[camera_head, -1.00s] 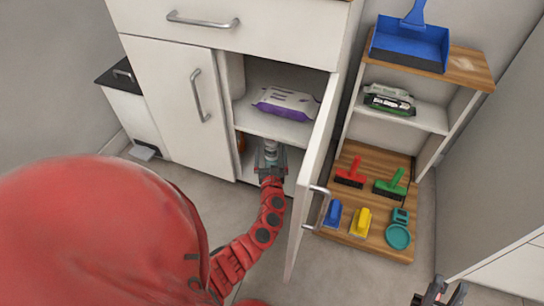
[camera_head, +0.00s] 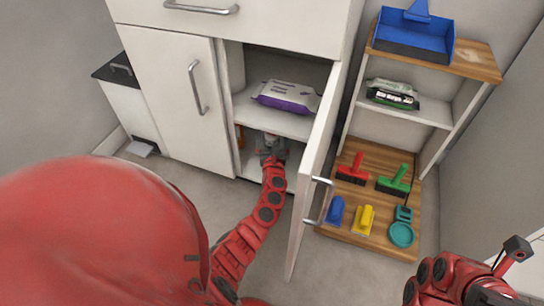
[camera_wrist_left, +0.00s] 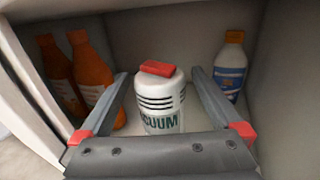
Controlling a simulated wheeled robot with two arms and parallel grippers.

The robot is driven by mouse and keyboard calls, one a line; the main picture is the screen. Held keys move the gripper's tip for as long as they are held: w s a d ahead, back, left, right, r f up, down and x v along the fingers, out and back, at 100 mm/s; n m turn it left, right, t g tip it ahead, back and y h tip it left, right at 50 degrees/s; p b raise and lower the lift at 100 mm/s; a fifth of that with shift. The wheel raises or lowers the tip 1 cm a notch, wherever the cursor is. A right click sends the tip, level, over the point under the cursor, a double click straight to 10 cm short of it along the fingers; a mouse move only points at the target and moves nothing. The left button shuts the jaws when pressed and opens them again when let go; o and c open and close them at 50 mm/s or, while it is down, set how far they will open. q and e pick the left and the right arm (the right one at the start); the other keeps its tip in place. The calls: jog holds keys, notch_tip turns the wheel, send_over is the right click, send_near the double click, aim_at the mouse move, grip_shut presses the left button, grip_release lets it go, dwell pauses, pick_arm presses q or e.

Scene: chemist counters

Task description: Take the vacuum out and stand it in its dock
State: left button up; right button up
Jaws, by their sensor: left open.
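The vacuum (camera_wrist_left: 160,100) is a white canister with dark slots, a red top and the word "VACUUM". It stands upright inside the lower cabinet compartment. My left gripper (camera_wrist_left: 159,74) is open, with one finger on each side of the vacuum; I cannot tell whether they touch it. In the head view my left gripper (camera_head: 271,147) reaches into the open cabinet and mostly hides the vacuum. My right arm shows at the bottom right, with the gripper (camera_head: 516,249) partly in view and its jaws unclear. I cannot identify the dock.
Orange bottles (camera_wrist_left: 92,72) stand left of the vacuum, and a blue-and-white bottle (camera_wrist_left: 231,66) stands right. The open cabinet door (camera_head: 312,175) is close to my left arm's right side. A wipes pack (camera_head: 288,96) lies on the shelf above. Brushes and a teal item (camera_head: 402,234) lie on a wooden board.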

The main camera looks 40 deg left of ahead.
pick_arm(q)
grip_shut()
dwell(0.5)
